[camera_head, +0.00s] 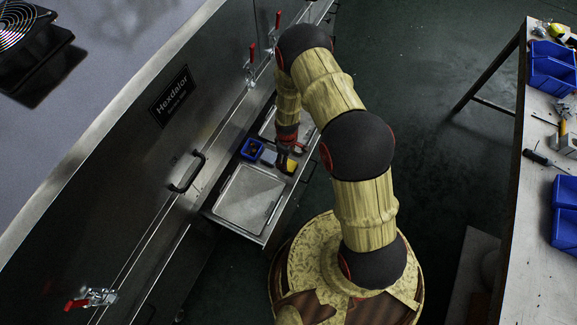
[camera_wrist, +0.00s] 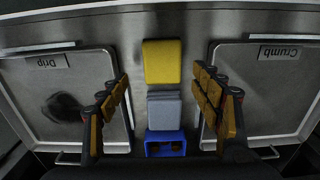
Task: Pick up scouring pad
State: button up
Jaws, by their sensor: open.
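A yellow block-shaped pad (camera_wrist: 162,62) lies on the metal strip between two trays in the wrist view. A flat grey pad (camera_wrist: 164,108) lies beside it. I cannot tell for certain which is the scouring pad. In the head view the yellow pad (camera_head: 291,167) is partly hidden by my gripper (camera_head: 286,152), and the grey pad (camera_head: 269,156) shows to its left. In the wrist view my gripper (camera_wrist: 162,82) is open and empty, its fingers apart on either side of the strip. The pads appear between them, not held.
A small blue bin (camera_wrist: 165,136) sits at the strip's end. A tray labelled Drip (camera_wrist: 35,85), with a dark patch, and a tray labelled Crumb (camera_wrist: 265,100) flank the strip. The dryer wall with a handle (camera_head: 187,172) stands left; a cluttered workbench (camera_head: 515,220) stands right.

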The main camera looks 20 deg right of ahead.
aim_at(289, 166)
jog(key=f+b, duration=0.1)
jog(key=f, duration=0.1)
jog(key=f+b, duration=0.1)
jog(key=f, duration=0.1)
jog(key=shift+a+f, duration=0.2)
jog(key=shift+f, duration=0.15)
jog(key=shift+s+r, duration=0.1)
jog(key=shift+c, duration=0.7)
jog(key=c, duration=0.7)
jog(key=shift+c, duration=0.4)
